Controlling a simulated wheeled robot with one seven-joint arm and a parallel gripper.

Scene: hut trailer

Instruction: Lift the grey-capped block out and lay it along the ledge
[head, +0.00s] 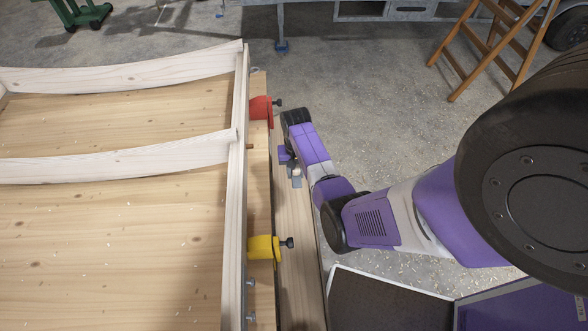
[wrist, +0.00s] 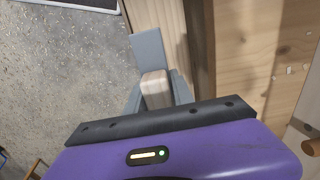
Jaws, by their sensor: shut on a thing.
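My gripper (wrist: 157,92) points down above the wooden ledge (head: 294,240). In the wrist view its grey fingers stand on both sides of a pale wooden block (wrist: 156,82) and are shut on it. A flat grey piece (wrist: 148,48) adjoins the block's far end; I cannot tell whether it is the cap. In the head view the block (head: 296,171) is a small pale patch below my wrist, with grey beside it. The block's lower part is hidden, so I cannot tell whether it is clear of the ledge.
A wooden frame (head: 236,200) with pale ribs stands left of the ledge. A red clamp (head: 261,112) and a yellow clamp (head: 263,247) sit along its edge. A dark panel (head: 385,300) lies at the front right. A wooden stepladder (head: 490,45) stands behind on open floor.

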